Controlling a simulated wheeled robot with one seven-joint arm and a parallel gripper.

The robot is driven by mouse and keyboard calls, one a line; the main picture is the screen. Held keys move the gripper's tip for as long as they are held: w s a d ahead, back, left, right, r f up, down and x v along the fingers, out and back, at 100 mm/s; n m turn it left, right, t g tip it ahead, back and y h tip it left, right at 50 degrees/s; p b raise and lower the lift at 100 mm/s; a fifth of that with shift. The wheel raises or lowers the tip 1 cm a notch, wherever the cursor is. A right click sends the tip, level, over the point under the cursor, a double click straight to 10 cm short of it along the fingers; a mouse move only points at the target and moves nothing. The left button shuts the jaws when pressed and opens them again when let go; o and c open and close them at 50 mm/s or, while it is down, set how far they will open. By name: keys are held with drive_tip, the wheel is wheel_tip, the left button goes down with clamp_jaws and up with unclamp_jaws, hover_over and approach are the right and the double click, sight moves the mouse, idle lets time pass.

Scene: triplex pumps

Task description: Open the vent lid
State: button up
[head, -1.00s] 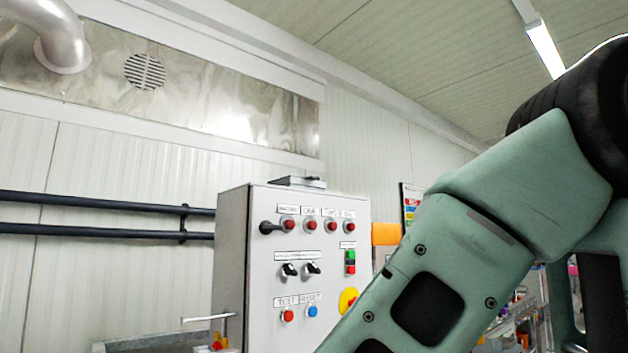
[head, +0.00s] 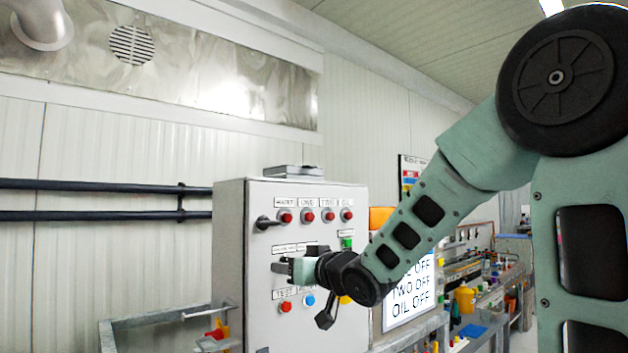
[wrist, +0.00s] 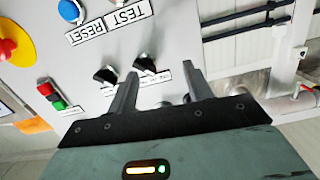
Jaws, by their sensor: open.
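No part is plainly marked as a vent lid. A grey flat piece (head: 293,171) lies on top of the control box in the head view. A round slotted vent grille (head: 132,45) is on the metal duct at upper left; I cannot tell which of these is the vent lid. My gripper (head: 284,267) is in front of the control box panel, by the black selector switches. In the wrist view my gripper (wrist: 160,70) has its two fingers apart with nothing held between them. The flat piece and the grille are not in the wrist view.
The grey control box (head: 228,250) carries buttons and a black lever (head: 265,222). Dark pipes (head: 90,185) run along the wall to its left. A status screen (head: 408,290) and a cluttered bench (head: 480,290) are to the right.

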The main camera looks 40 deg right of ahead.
drive_tip(key=s+d+r+t+p, duration=0.2)
drive_tip(key=s+d+r+t, duration=0.15)
drive_tip(key=d+r, duration=0.6)
drive_tip(key=t+p, duration=0.1)
drive_tip(key=t, duration=0.1)
approach(313, 168)
drive_tip(key=shift+n, duration=0.4)
drive_tip(key=p+x, duration=0.8)
drive_tip(key=shift+w+r, duration=0.25)
drive_tip(key=shift+w, duration=0.05)
drive_tip(key=shift+w+p, duration=0.3)
drive_tip(key=shift+w, duration=0.15)
drive_tip(key=shift+r, duration=0.1)
clamp_jaws()
